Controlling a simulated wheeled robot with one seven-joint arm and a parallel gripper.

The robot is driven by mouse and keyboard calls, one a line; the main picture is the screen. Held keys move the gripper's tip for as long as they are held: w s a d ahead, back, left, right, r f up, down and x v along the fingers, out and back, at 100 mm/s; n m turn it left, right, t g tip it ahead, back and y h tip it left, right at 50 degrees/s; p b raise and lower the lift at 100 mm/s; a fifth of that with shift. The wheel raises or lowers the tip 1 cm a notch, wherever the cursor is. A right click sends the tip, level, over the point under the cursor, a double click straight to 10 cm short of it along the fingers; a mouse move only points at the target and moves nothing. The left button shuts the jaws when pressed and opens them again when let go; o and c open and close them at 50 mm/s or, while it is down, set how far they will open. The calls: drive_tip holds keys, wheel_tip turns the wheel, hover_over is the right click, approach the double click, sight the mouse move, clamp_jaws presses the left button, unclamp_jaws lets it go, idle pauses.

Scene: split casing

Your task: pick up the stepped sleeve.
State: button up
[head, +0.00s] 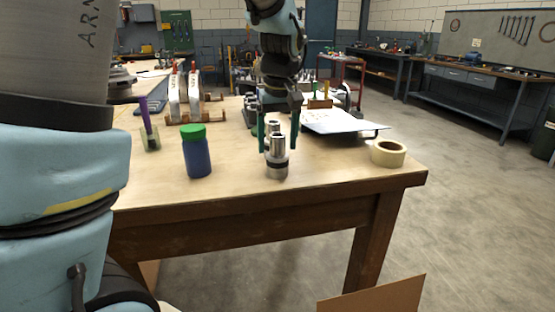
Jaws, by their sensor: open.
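The stepped sleeve appears to be the shiny metal cylinder (277,160) standing upright near the front edge of the wooden table (320,176). It has a wider base and a dark band below its upper part. My gripper (278,143) points down over it from behind, open, with one green finger to the left and one to the right of its upper part. Whether the fingers touch it cannot be told. A second metal ring or cylinder top (272,126) shows just behind it, partly hidden.
A blue jar with green lid (197,155) stands left of the metal cylinder. A tape roll (388,153) lies at the right corner. A pale tray or sheet (335,121) lies behind. A holder with a purple tool (150,135) is far left.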

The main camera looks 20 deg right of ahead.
clamp_jaws()
idle(0.6)
drive_tip(key=shift+r, duration=0.1)
idle(0.6)
